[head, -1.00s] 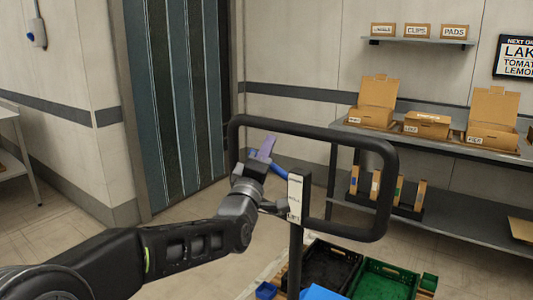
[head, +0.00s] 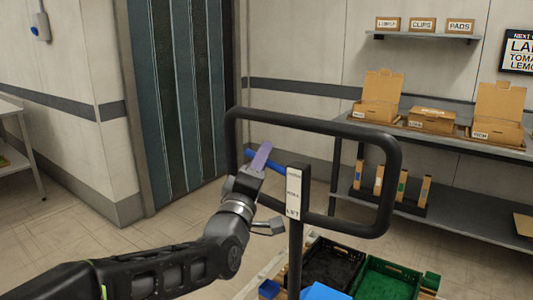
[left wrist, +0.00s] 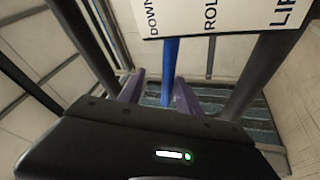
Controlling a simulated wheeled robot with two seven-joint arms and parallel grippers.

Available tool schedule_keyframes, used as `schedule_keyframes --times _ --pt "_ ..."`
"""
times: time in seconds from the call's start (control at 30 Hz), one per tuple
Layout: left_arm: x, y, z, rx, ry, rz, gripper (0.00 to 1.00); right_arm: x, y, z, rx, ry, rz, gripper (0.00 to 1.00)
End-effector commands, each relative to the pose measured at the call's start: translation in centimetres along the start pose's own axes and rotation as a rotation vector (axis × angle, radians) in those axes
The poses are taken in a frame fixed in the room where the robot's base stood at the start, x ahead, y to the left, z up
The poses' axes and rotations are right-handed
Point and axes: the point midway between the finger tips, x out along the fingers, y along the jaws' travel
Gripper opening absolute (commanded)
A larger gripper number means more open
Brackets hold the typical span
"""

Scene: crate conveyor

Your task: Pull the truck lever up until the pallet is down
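The blue truck lever (head: 278,165) sticks out leftward from the label plate (head: 293,193) inside the black handle frame (head: 388,180). My left gripper (head: 261,157), with purple fingers, is at the lever's outer part. In the left wrist view the blue lever (left wrist: 170,72) runs down between the two spread purple fingers of the gripper (left wrist: 159,90), nearer the right one. A gap shows on the left side, so the gripper is not shut on it. The pallet under the crates is mostly hidden; its height above the floor cannot be told. My right gripper is out of view.
A black crate (head: 330,262) and a green crate (head: 385,280) sit low beyond the handle. A shelf (head: 460,147) with open cardboard boxes stands at the right. A strip curtain door (head: 185,100) is behind. Floor at the left is clear.

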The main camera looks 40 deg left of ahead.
Motion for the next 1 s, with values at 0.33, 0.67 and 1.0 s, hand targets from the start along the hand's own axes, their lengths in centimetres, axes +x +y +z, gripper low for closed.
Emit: schedule_keyframes --times 0.33,0.67,1.0 --pt "-0.7 0.1 0.0 0.001 0.001 0.003 0.38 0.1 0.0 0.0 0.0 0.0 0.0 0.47" --pt "-1.9 0.2 0.0 0.001 0.002 0.004 0.38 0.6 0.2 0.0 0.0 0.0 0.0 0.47" --pt "-4.5 0.5 0.1 0.001 0.002 0.004 0.38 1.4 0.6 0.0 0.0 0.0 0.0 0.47"
